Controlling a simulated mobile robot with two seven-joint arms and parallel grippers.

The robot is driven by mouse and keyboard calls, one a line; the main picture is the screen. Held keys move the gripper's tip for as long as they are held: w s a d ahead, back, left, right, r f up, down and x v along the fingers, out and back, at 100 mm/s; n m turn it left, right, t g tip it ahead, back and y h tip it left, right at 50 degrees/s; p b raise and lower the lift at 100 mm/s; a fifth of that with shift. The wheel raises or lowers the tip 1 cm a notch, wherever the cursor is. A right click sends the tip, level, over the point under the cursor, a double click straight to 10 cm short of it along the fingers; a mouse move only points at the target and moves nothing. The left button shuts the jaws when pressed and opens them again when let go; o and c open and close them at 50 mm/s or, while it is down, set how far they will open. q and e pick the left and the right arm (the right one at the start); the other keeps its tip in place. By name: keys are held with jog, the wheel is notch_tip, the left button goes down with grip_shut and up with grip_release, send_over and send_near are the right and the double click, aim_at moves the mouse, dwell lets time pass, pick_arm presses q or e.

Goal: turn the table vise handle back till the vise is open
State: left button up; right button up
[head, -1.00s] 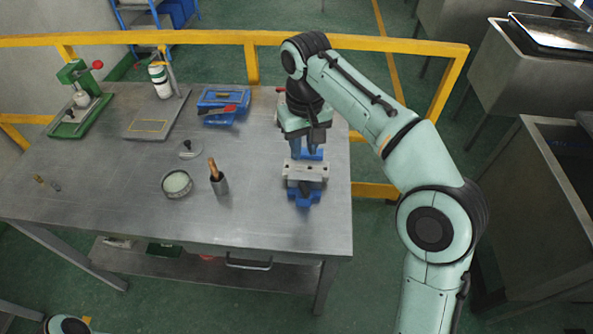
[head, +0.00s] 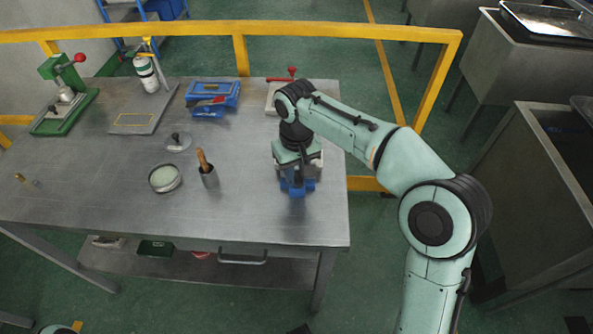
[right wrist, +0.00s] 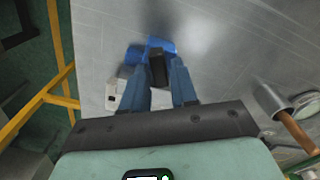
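The table vise (head: 298,187) is blue with pale grey jaws and stands near the table's right edge. My right gripper (head: 298,162) is directly over it, pointing down, and hides most of it. In the right wrist view, the gripper's two blue-grey fingers (right wrist: 160,78) stand apart. A dark piece (right wrist: 157,68), seemingly the vise handle, shows between their tips. I cannot tell whether the fingers touch it. Blue vise parts (right wrist: 160,45) show beyond the tips, and a pale jaw (right wrist: 113,92) lies left. The jaw gap is hidden. My left gripper is out of view.
A yellow rail (head: 240,55) runs behind. The table's front right is clear.

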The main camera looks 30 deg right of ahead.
grip_shut()
jog(key=shift+r+p, duration=0.1)
jog(key=shift+p, duration=0.2)
jog(key=n+p, duration=0.2)
jog(key=n, duration=0.1)
jog(key=shift+r+n+p, duration=0.1)
jog(key=shift+n+p, duration=0.3)
jog(key=n+p, duration=0.2)
jog(key=n, duration=0.2)
jog(key=shift+a+p, duration=0.1)
jog(key=shift+p, duration=0.25)
jog(key=shift+a+n+p, duration=0.1)
jog(key=shift+n+p, duration=0.8)
jog(key=shift+n, duration=1.3)
